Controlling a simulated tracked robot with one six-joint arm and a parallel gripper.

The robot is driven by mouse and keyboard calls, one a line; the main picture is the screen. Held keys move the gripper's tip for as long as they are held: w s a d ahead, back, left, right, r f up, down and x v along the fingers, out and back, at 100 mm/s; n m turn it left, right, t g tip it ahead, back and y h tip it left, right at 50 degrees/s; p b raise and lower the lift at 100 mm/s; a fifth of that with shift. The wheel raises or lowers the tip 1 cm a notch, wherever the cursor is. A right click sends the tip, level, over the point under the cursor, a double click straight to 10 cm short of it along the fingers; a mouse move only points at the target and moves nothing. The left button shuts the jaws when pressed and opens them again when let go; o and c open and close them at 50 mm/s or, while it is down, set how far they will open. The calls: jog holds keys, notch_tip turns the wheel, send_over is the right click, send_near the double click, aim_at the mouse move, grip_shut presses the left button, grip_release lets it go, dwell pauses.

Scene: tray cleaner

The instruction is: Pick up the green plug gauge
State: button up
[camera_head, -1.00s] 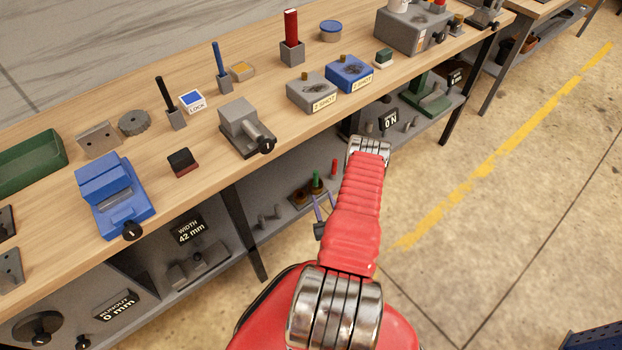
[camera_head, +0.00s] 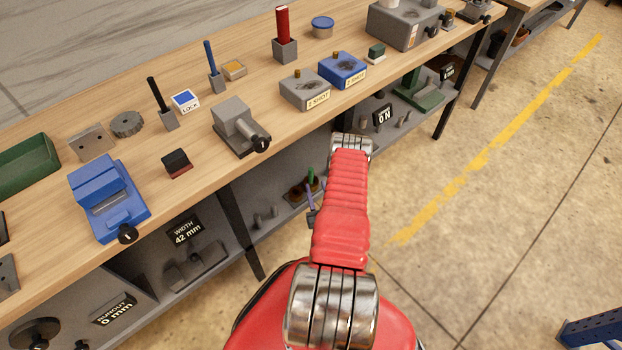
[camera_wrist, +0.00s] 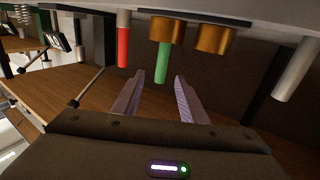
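The green plug gauge (camera_wrist: 163,60) is a slim green cylinder in the wrist view, which looks upside down. It stands by two brass rings (camera_wrist: 213,38); it seems to overlap the left one. My gripper (camera_wrist: 160,77) is open, one finger on each side of the green plug's free end in the picture. I cannot tell whether the fingers touch it or how much depth lies between. In the head view the green plug gauge (camera_head: 311,177) shows small on the lower shelf, with my gripper (camera_head: 312,198) beside it, partly hidden by my arm.
A red plug (camera_wrist: 123,46) stands close to the green one in the wrist view, and a grey cylinder (camera_wrist: 293,70) stands farther right. The bench top (camera_head: 190,140) overhangs the shelf. A bench leg (camera_head: 240,235) stands left of my gripper.

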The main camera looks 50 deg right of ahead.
aim_at(312, 175)
jog(key=shift+x, duration=1.5)
jog(key=shift+x, duration=2.6)
jog(key=shift+w+a, duration=0.1)
jog(key=shift+a, duration=0.05)
grip_shut()
